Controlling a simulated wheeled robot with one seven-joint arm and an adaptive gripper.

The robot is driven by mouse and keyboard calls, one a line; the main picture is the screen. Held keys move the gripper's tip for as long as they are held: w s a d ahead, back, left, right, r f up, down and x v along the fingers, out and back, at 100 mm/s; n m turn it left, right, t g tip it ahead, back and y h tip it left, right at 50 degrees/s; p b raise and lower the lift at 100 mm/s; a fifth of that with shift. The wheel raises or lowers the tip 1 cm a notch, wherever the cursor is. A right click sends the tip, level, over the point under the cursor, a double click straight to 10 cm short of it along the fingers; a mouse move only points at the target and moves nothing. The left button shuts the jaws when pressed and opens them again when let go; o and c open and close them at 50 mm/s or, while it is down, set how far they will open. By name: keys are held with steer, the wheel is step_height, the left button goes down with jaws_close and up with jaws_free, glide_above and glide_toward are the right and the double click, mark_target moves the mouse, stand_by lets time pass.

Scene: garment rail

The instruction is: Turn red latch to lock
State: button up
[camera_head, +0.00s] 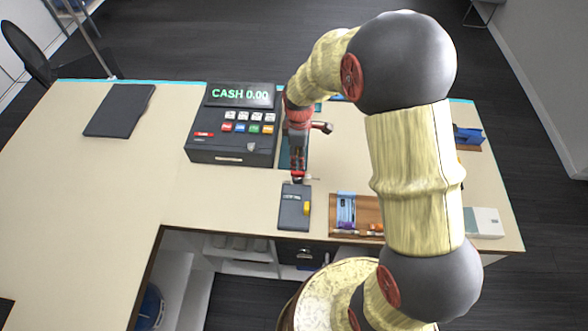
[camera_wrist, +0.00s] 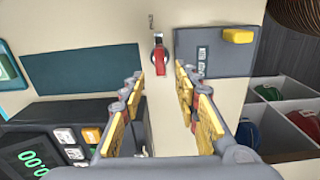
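The red latch (camera_wrist: 160,60) shows in the wrist view as a small red lever on a round grey mount. It is set on the pale counter (camera_wrist: 130,25) between the dark mat and the grey box. My gripper (camera_wrist: 158,80) is open, with its yellow-padded fingers apart on either side of the latch in the picture. I see no contact between the fingers and the latch. In the head view my gripper (camera_head: 298,172) points down at the counter beside the grey box, and I cannot clearly separate the latch from the red gripper parts there.
The grey box (camera_head: 294,207) with a yellow knob (camera_head: 306,209) stands close to my gripper. The cash register (camera_head: 233,125) is to its left. A wooden tray (camera_head: 370,214) with small items is to the right. A dark mat (camera_wrist: 80,75) lies left of the latch.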

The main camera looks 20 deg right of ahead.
mark_target(298, 172)
steer(key=shift+f, duration=0.45)
step_height(298, 172, down, 7)
steer(key=shift+r, duration=0.1)
steer(key=shift+c, duration=1.2)
jaws_close()
